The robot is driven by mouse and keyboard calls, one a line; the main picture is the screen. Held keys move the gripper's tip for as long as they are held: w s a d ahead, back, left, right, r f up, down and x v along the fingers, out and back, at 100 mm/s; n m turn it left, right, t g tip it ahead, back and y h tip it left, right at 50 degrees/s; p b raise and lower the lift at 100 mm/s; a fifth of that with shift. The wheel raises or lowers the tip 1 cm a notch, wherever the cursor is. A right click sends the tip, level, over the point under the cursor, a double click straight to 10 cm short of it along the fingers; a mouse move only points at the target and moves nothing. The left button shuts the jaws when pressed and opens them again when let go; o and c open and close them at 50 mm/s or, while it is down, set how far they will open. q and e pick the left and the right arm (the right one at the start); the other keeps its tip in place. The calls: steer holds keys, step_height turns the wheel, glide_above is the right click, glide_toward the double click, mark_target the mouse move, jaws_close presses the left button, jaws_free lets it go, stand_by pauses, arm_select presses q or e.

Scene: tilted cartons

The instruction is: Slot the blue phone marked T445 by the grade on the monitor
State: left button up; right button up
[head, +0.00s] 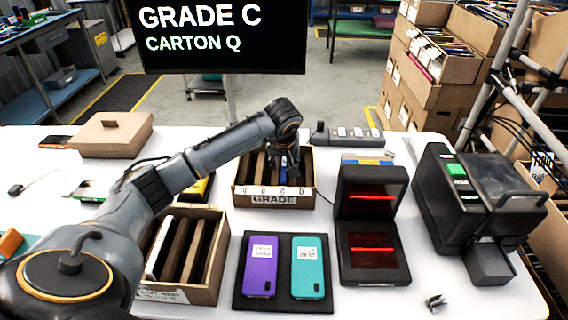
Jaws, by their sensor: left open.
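The monitor (222,36) reads GRADE C, CARTON Q. My left gripper (287,172) is over the carton marked GRADE (274,199), pointing down among its slots and open. A narrow strip of blue (282,179) shows just below the fingers inside this carton. It may be the blue phone; its T445 mark cannot be read and the fingers hide most of it. The carton has upright dividers and several small labels along its front edge, too small to read. My right gripper is out of view.
A second divided carton (208,285) stands at front left. A dark pad (277,301) holds a purple phone (260,268) and a teal phone (307,268). A scanner (374,265) with red lines and a black printer-like machine (460,195) stand to the right. A closed brown box (112,136) lies behind left.

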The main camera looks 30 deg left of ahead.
arm_select(q)
steer(key=v, duration=1.1)
steer(key=shift+r, duration=0.35)
step_height(320, 180, up, 7)
steer(key=p, duration=0.5)
steer(key=shift+s, duration=0.1)
